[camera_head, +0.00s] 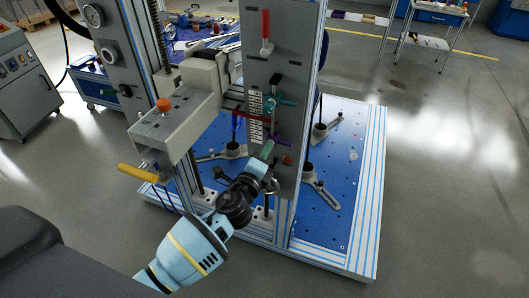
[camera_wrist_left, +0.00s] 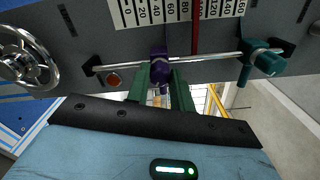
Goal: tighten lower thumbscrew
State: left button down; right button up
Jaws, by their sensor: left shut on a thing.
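The purple thumbscrew (camera_head: 271,141) is the lower of two on a thin rod in front of the upright grey panel. In the left wrist view the purple thumbscrew (camera_wrist_left: 160,66) sits on the rod (camera_wrist_left: 215,58) beside the low end of the white scale (camera_wrist_left: 180,8). My left gripper (camera_head: 268,150) reaches it from below; its green fingers (camera_wrist_left: 162,88) are shut on it. The fingers hide part of its lower end. The teal thumbscrew (camera_head: 280,103) is higher on the rod and also shows in the left wrist view (camera_wrist_left: 264,60). My right gripper is out of view.
A beige arm with an orange knob (camera_head: 163,105) and a yellow handle (camera_head: 137,173) stands left of the panel. A red lever (camera_head: 266,34) is above. The blue base plate (camera_head: 345,190) holds black posts and metal clamps. The floor at right is clear.

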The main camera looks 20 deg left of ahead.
pick_arm(q)
jog(key=c, duration=1.3)
grip_release()
jog(key=shift+c, duration=0.2)
jog(key=shift+o, duration=0.7)
jog(key=s, duration=0.7)
jog(key=shift+s+a, duration=0.15)
jog(key=shift+s, duration=0.25)
